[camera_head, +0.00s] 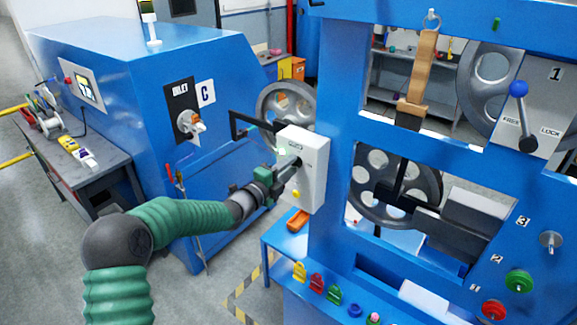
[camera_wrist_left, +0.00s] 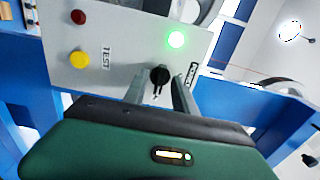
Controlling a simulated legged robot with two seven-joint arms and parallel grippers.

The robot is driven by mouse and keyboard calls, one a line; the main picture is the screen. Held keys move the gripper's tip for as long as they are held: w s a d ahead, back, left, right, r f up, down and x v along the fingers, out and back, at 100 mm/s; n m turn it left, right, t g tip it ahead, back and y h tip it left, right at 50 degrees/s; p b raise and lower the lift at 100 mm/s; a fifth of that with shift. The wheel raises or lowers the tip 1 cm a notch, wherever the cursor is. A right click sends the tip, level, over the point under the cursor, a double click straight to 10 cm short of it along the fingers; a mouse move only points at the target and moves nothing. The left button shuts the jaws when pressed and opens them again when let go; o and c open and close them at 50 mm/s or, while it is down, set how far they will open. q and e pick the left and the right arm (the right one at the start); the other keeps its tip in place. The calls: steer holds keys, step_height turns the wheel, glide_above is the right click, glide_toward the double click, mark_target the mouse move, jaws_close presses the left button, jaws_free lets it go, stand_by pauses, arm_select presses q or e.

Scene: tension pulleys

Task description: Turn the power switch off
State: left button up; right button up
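A pale grey control box (camera_head: 315,165) is mounted on the left post of the blue frame. In the left wrist view its panel (camera_wrist_left: 120,60) carries a black rotary switch (camera_wrist_left: 160,76) beside a dark label that I cannot read fully. A green lamp (camera_wrist_left: 175,40) above the switch is lit. My left gripper (camera_head: 291,174) reaches to the front of the box. In the left wrist view its two fingers (camera_wrist_left: 160,88) stand apart, one on each side of the switch. I cannot tell whether they touch it. My right gripper is not in view.
The panel also has a red button (camera_wrist_left: 78,17) and a yellow button (camera_wrist_left: 79,60) near a TEST label. A black bar handle (camera_head: 240,125) sticks out left of the box. Coloured padlocks (camera_head: 316,282) stand on the blue ledge below. A blue machine (camera_head: 150,70) stands at left.

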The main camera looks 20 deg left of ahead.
arm_select(q)
steer(key=shift+w+d+f, duration=0.1)
steer(key=shift+w+d, duration=0.05)
steer(key=shift+d, duration=0.05)
steer(key=shift+c, duration=0.8)
jaws_close()
